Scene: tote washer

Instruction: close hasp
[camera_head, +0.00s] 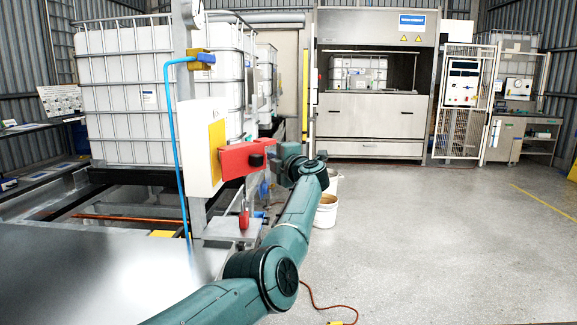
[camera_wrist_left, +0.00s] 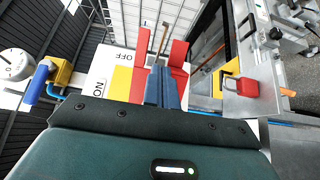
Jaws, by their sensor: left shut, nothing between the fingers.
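A white switch box (camera_head: 200,150) with a yellow panel (camera_head: 217,148) stands on a grey post at the left centre in the head view. A red part (camera_head: 238,160) sticks out from it to the right. The wrist view shows this red part (camera_wrist_left: 138,84) beside the yellow panel, with ON and OFF labels. My left gripper (camera_wrist_left: 164,84) is shut and empty, its fingers in front of the red parts; contact cannot be told. In the head view its wrist end (camera_head: 276,163) is at the red part's right end. A red padlock (camera_head: 244,221) sits lower, on a grey shelf. Which piece is the hasp is unclear.
Caged white tanks (camera_head: 125,100) stand behind. A bucket (camera_head: 326,212) is on the floor behind my left arm. The grey floor at right is clear.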

